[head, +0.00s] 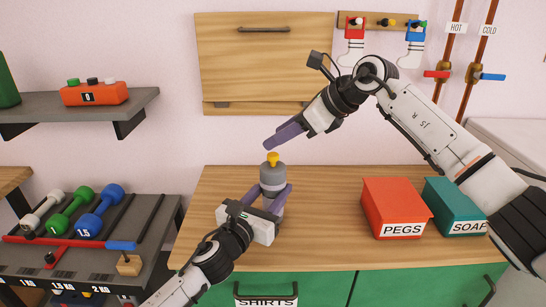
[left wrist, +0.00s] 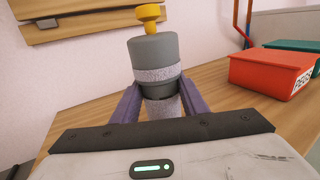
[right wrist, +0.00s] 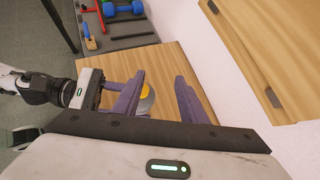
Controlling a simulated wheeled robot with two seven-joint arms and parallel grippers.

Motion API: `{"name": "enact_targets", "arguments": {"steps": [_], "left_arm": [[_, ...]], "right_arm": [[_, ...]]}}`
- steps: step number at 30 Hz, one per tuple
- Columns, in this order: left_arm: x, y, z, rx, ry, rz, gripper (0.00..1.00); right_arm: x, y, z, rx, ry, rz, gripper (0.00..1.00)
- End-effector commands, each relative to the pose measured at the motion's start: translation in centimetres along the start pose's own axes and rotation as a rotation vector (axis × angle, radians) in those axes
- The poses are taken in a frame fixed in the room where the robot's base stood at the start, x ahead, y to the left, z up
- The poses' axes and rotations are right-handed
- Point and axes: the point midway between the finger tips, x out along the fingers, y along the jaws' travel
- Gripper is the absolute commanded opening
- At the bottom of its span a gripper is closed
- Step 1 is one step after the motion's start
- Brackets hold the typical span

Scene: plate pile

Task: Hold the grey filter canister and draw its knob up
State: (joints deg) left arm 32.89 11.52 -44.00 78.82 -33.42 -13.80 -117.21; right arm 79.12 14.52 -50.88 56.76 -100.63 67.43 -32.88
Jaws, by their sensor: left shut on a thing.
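The grey filter canister (head: 272,177) stands upright on the wooden table, with a yellow knob (head: 273,158) on top. In the left wrist view the canister (left wrist: 153,52) shows a speckled band and the knob (left wrist: 149,14) above it. My left gripper (head: 265,202) is shut on the canister's lower body, one finger on each side. My right gripper (head: 284,138) is in the air above the knob, up and to its right in the head view. In the right wrist view its fingers (right wrist: 162,98) are apart and empty, with the knob (right wrist: 146,91) beyond them, partly hidden by the left-hand finger.
A red PEGS box (head: 395,208) and a teal SOAP box (head: 452,205) stand on the table (head: 330,240) at right. A wooden wall panel (head: 265,60) is behind. A dumbbell rack (head: 80,240) stands at left. The table between canister and boxes is clear.

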Motion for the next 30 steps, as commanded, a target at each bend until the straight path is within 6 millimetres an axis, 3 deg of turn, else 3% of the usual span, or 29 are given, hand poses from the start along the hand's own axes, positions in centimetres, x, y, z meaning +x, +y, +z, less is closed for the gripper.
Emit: {"name": "enact_targets", "arguments": {"steps": [8, 18, 24, 30], "left_arm": [[0.0, 0.0, -0.1, 0.000, 0.002, 0.000, 0.09], [0.0, 0.0, -0.1, -0.001, 0.002, 0.000, 0.09], [0.0, 0.0, -0.1, -0.001, 0.002, 0.000, 0.09], [0.0, 0.0, -0.1, -0.001, 0.002, 0.000, 0.09]], "right_arm": [[-2.4, -0.1, -3.6, -0.039, -0.348, -0.160, 0.39], [-4.4, 4.5, -8.8, 0.143, -0.613, -0.241, 0.39], [-5.4, 6.1, -9.7, 0.201, -0.682, -0.247, 0.39], [-4.4, 5.8, -8.7, 0.210, -0.697, -0.248, 0.39]]}}
